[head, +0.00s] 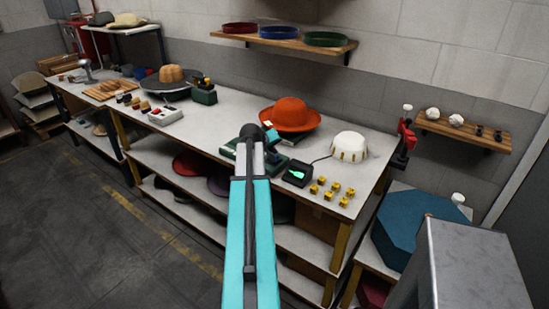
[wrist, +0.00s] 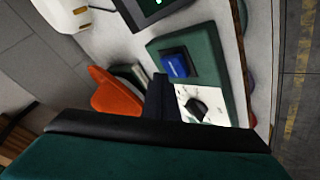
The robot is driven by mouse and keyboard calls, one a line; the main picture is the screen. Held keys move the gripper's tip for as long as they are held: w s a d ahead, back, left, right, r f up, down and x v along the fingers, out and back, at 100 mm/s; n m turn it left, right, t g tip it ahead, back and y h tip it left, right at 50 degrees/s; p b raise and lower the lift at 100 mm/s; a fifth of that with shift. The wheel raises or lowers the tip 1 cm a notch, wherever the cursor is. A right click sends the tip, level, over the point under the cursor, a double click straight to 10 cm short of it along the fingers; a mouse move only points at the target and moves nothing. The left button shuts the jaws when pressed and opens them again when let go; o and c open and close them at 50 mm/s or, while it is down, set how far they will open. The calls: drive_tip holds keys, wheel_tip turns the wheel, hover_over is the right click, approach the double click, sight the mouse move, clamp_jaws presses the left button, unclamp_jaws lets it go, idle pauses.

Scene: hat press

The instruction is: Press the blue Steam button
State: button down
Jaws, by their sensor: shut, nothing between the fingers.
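The blue Steam button (wrist: 176,65) shows in the wrist view. It sits on a green box (wrist: 208,60) beside a white panel (wrist: 213,108) with a black knob (wrist: 196,107). My gripper (wrist: 160,88) is shut and empty. Its dark fingers show just below and left of the button in that picture. I cannot tell whether they touch the box. In the head view my arm and wrist hide the button and most of the box.
The orange hat (head: 290,114) is close to my gripper on the white workbench (head: 222,115). A small black device with a green display (head: 297,173), a white hat form (head: 349,158) and several yellow blocks (head: 320,185) stand to the right. A shelf (head: 285,43) hangs behind.

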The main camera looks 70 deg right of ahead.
drive_tip(key=shift+f, duration=0.15)
drive_tip(key=shift+w+f+b, duration=0.1)
drive_tip(key=shift+f+b, duration=0.2)
drive_tip(key=shift+b, duration=0.05)
drive_tip(key=shift+f+b, duration=0.35)
drive_tip(key=shift+f, duration=0.15)
idle(1.4)
drive_tip(key=shift+r, duration=0.15)
drive_tip(key=shift+r+p, duration=0.45)
drive_tip(key=shift+r, duration=0.35)
idle(0.3)
drive_tip(key=shift+r+p, duration=1.25)
drive_tip(key=shift+r, duration=1.25)
